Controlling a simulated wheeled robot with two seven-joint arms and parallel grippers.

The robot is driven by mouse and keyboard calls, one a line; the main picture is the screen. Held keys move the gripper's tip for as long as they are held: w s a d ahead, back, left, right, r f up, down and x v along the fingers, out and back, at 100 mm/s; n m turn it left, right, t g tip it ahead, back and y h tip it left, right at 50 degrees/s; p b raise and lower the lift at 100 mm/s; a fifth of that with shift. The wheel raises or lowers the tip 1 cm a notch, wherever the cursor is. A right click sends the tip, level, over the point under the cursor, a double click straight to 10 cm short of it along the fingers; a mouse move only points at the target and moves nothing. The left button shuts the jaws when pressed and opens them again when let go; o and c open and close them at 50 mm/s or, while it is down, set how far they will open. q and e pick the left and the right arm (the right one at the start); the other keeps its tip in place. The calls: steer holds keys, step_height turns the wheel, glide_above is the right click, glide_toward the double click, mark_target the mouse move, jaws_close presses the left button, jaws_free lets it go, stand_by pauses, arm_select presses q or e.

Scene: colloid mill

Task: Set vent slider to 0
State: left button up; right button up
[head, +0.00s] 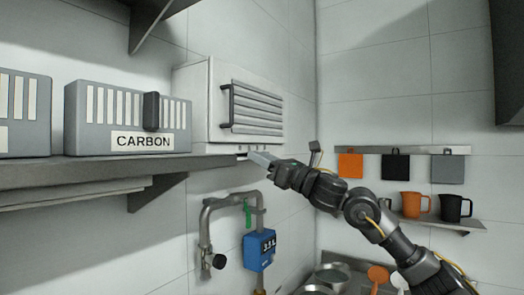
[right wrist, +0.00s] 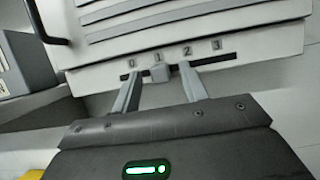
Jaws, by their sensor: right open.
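The white vent box (head: 196,105) sits on the wall at the right end of the shelf, with grey slats and a dark handle. Its vent slider knob (right wrist: 159,72) shows in the right wrist view, a small grey block in a dark slot (right wrist: 222,58) marked 0, 1, 2, 3. The knob stands below the 1. My right gripper (right wrist: 160,86) is open, one finger on each side of the knob, with gaps visible. The left fingertip is near the 0, the right near the 2. In the head view the right gripper (head: 262,158) reaches the box's lower edge; the knob cannot be made out there.
The grey shelf (head: 90,170) left of the gripper holds a CARBON box (head: 140,110) and another grey box (head: 25,112). Below are a pipe (head: 204,232) and a blue meter (head: 260,250). Hanging cloths and mugs are on the right wall.

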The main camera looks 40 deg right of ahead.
arm_select(q)
steer(key=shift+s+r, duration=0.1)
steer(key=shift+s, duration=0.1)
arm_select(e)
steer(key=shift+w, duration=0.35)
arm_select(q)
steer(key=shift+s, duration=0.15)
arm_select(e)
steer(key=shift+s, duration=0.1)
jaws_close()
steer(key=a, duration=0.2)
steer(key=s+a, duration=0.1)
steer(key=a, duration=0.1)
steer(key=shift+s+a, duration=0.1)
steer(key=shift+a, duration=0.15)
steer(key=shift+d+f, duration=0.15)
steer(key=shift+c, duration=1.3)
jaws_free()
steer(key=shift+o, duration=1.3)
steer(key=shift+a, duration=0.25)
steer(key=shift+d, duration=0.15)
